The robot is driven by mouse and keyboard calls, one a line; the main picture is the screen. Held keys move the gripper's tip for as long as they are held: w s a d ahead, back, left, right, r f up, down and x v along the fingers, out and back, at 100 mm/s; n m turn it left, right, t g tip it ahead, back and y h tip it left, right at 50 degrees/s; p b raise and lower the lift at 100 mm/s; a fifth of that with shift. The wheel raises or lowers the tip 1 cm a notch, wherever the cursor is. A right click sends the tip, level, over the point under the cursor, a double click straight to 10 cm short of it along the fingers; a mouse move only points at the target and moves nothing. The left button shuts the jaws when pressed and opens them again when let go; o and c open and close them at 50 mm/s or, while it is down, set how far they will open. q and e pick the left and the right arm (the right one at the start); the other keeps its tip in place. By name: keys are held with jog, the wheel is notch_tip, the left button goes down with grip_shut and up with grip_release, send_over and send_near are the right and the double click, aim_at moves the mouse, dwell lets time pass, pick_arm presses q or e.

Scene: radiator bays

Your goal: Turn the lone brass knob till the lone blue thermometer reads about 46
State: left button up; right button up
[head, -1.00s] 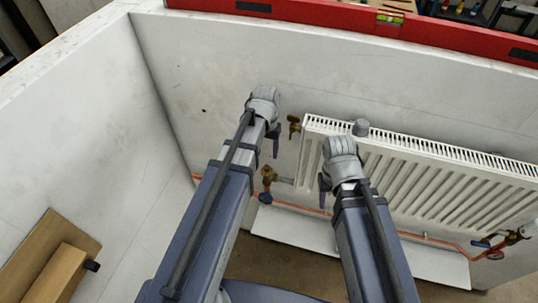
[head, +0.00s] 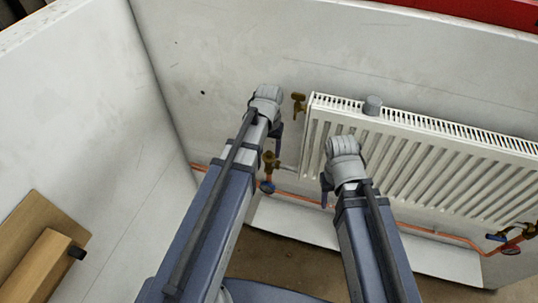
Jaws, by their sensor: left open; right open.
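A brass valve knob (head: 298,103) sticks out from the wall at the radiator's top left corner. A second brass valve (head: 271,160) sits lower, at the radiator's left side on the copper pipe. Just below it is a small round blue-rimmed dial (head: 267,187); its reading is too small to tell. My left gripper (head: 277,136) hangs open and empty just left of the upper knob and above the lower valve, apart from the upper one. My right gripper (head: 326,191) is open and empty in front of the radiator's left part.
The white radiator (head: 430,165) carries a grey cap (head: 372,105) on top. A white side wall (head: 80,120) and a wooden block (head: 40,265) stand at the left.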

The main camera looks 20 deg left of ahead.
pick_arm(q)
jog(key=shift+f, duration=0.1)
grip_shut()
dwell(0.5)
